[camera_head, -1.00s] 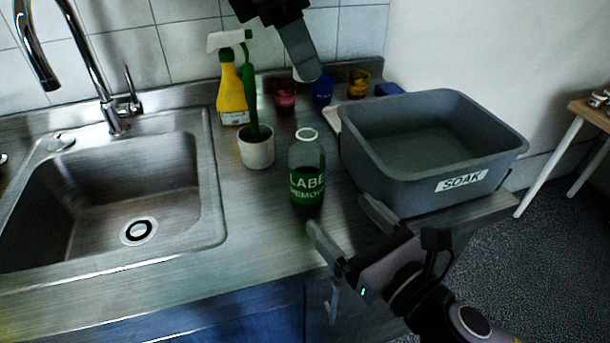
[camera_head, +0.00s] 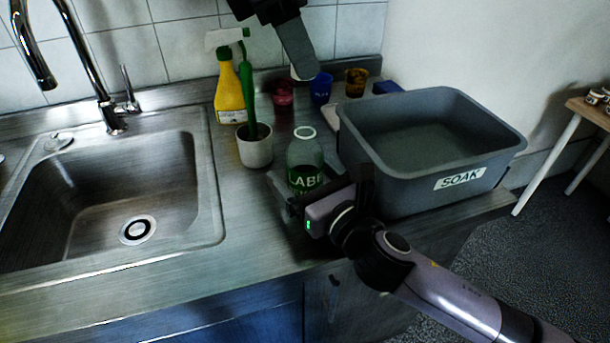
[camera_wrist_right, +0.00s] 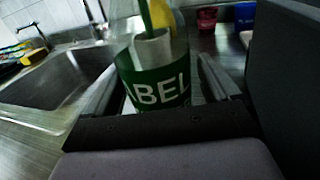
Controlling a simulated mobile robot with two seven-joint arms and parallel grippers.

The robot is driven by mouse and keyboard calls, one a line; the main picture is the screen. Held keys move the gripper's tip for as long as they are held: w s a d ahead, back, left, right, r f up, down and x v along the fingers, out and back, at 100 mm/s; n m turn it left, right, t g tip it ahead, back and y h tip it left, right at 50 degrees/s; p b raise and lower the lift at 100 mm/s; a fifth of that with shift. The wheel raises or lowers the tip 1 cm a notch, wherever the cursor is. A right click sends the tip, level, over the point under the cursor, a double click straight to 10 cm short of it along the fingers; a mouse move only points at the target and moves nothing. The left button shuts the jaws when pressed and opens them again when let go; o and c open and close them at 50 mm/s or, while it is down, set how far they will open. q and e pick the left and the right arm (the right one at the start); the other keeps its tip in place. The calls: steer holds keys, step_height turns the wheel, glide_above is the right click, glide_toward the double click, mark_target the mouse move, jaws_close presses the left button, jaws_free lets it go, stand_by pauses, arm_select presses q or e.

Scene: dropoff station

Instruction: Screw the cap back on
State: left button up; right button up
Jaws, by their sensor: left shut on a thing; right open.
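The bottle (camera_head: 305,160) is clear with a green label and an open, uncapped neck. It stands upright on the steel counter, left of the grey bin. My left gripper (camera_head: 303,66) comes in from the top of the head view, behind and above the bottle, and is shut on the white cap (camera_head: 304,76), which shows only partly below the finger. My right gripper (camera_head: 302,186) is open low at the bottle. In the right wrist view the bottle (camera_wrist_right: 155,85) stands between its two spread fingers (camera_wrist_right: 160,75); contact cannot be told.
The grey SOAK bin (camera_head: 430,180) stands close on the right. A white pot (camera_head: 255,152) with a green brush and a yellow spray bottle (camera_head: 229,95) stand behind left. Red (camera_head: 282,98), blue (camera_head: 321,90) and amber (camera_head: 356,82) cups stand at the back. The sink (camera_head: 110,190) is left.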

steer(key=shift+w+a, duration=0.2)
steer(key=shift+w, duration=0.05)
steer(key=shift+c, duration=0.3)
steer(key=c, duration=1.5)
arm_select(q)
glide_above(312, 129)
steer(key=a, duration=0.2)
steer(key=shift+w+d+f, duration=0.1)
steer(key=shift+w+f, duration=0.1)
steer(key=shift+f, duration=1.05)
steer(key=shift+w+d+f, duration=0.1)
steer(key=shift+w+f, duration=0.1)
steer(key=shift+f, duration=1)
arm_select(e)
steer(key=shift+o, duration=0.2)
arm_select(q)
steer(key=shift+f, duration=0.9)
steer(key=shift+f, duration=0.55)
